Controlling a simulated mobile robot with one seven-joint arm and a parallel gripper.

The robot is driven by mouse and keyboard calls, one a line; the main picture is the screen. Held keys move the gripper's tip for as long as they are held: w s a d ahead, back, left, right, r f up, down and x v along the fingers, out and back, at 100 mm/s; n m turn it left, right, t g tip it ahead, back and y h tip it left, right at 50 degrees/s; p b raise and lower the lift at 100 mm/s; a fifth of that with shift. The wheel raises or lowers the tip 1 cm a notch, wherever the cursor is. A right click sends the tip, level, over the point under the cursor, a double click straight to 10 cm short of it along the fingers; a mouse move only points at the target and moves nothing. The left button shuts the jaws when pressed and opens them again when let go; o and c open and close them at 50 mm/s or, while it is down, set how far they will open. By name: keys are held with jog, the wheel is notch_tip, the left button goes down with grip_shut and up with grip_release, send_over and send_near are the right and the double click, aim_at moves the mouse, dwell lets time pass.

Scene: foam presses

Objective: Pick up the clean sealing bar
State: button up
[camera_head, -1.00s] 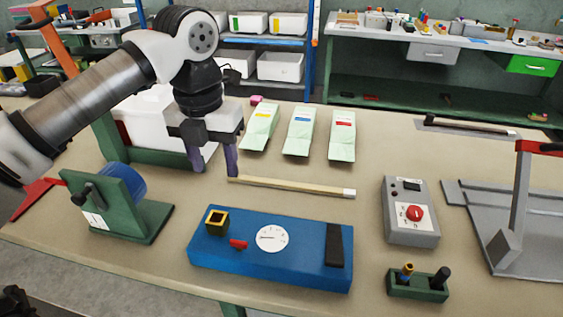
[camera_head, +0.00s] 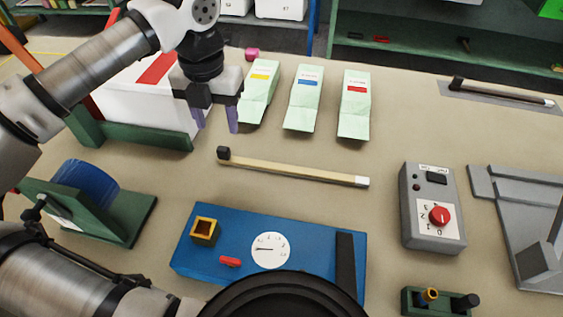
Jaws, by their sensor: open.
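A long thin beige bar (camera_head: 290,171) with a black block at its left end and a white tip at its right end lies on the table, behind a blue box with a dial. A second, dark bar with a pale tip (camera_head: 502,93) lies on a grey mat at the back right. I cannot tell from their look which one is the clean sealing bar. My gripper (camera_head: 216,121) points down, open and empty, with two purple fingers. In the picture its fingertips are just above the beige bar's black end, apart from it.
Three pale green packets (camera_head: 302,98) lie behind the beige bar. The blue dial box (camera_head: 305,225), a grey control box (camera_head: 432,207) and a green holder with pegs (camera_head: 440,301) stand in front and right. A white bin (camera_head: 150,105) and a green stand with a blue roll (camera_head: 120,215) are left.

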aim_at(223, 148)
notch_tip(223, 148, down, 8)
jog(key=shift+r+p, duration=0.25)
jog(key=shift+p, duration=0.85)
jog(key=shift+c, duration=0.3)
grip_shut()
